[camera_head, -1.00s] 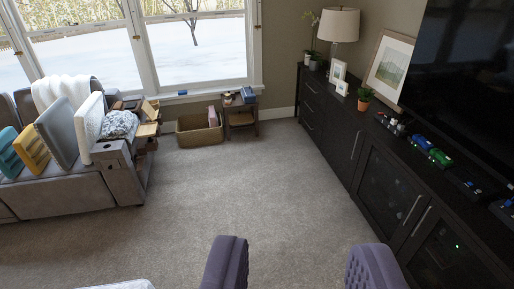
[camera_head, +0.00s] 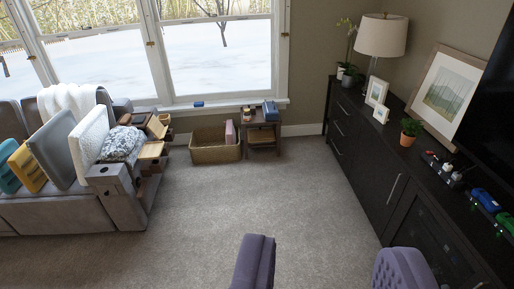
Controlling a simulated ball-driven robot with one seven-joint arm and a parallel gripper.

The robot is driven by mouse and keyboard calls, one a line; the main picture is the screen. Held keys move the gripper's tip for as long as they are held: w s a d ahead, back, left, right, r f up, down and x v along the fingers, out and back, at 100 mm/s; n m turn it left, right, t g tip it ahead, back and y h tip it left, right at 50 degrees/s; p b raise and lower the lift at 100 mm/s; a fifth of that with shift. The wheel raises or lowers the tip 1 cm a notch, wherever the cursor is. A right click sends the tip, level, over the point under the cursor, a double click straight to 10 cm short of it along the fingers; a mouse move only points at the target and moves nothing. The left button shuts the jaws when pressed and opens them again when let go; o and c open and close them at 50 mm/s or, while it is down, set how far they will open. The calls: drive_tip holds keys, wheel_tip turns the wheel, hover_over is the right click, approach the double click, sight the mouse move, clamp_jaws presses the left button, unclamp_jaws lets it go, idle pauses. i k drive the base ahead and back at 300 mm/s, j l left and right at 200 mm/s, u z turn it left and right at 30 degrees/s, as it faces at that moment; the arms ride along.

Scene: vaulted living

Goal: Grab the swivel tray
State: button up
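Several light wooden tray-like pieces sit at the right end of the grey sofa (camera_head: 60,213). One flat wooden piece (camera_head: 151,150) juts out over the sofa's arm, and a tilted wooden piece (camera_head: 157,127) stands behind it. Either could be the swivel tray; at this size I cannot tell which. Dark round parts show on and beside the arm below them. My gripper is not in view.
A wicker basket (camera_head: 215,155) and a small side table (camera_head: 263,127) stand under the window. A dark cabinet (camera_head: 366,171) lines the right wall. The carpet (camera_head: 235,200) between is clear.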

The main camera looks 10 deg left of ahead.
sight(152, 150)
drive_tip(key=i+j+u, duration=0.1)
drive_tip(key=i+u, duration=0.15)
drive_tip(key=i, duration=0.75)
drive_tip(key=i+l+u, duration=0.1)
drive_tip(key=i+u, duration=0.2)
drive_tip(key=i, duration=0.7)
drive_tip(key=i+j+u, duration=0.1)
drive_tip(key=i+u, duration=0.3)
drive_tip(key=i, duration=0.55)
drive_tip(key=i+l+u, duration=0.15)
drive_tip(key=i+u, duration=0.25)
drive_tip(key=i, duration=0.5)
drive_tip(key=i+j+z, duration=0.1)
drive_tip(key=i, duration=0.4)
drive_tip(key=i+j+z, duration=0.15)
drive_tip(key=i, duration=0.35)
